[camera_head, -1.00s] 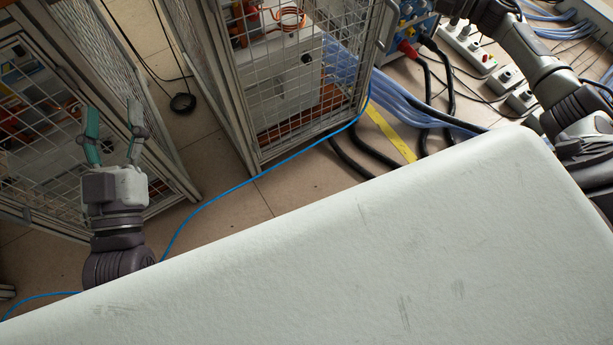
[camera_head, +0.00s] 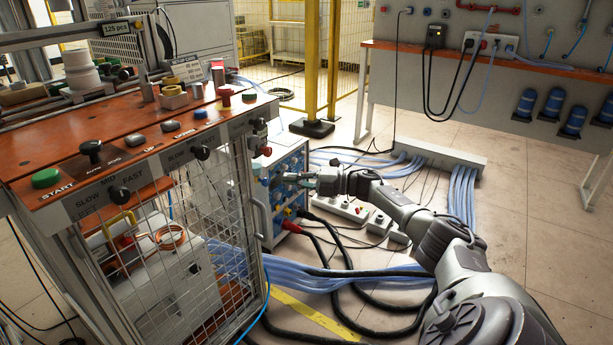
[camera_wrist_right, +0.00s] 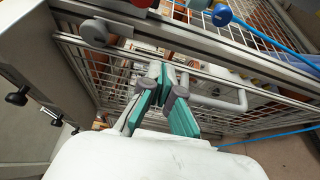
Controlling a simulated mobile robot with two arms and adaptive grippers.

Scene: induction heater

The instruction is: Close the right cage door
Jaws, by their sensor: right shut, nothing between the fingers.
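The wire-mesh cage door (camera_head: 222,293) stands at the left of the head view, under the orange control panel. A pale curved handle (camera_head: 262,222) is on its right edge. I cannot tell how far the door is from closed. My right gripper (camera_head: 318,181) is to the right of the handle, at the end of the arm from the lower right. In the right wrist view, its teal fingers (camera_wrist_right: 167,98) are shut and empty. The handle (camera_wrist_right: 222,105) shows just beyond and beside them; I cannot tell whether they touch. My left gripper is out of view.
The control panel (camera_head: 100,160) carries buttons and knobs above the cage. A blue equipment box (camera_head: 285,185) and a power strip (camera_head: 345,210) stand near my right gripper. Blue hoses (camera_head: 335,278) and black cables cross the floor. Floor at the right is clear.

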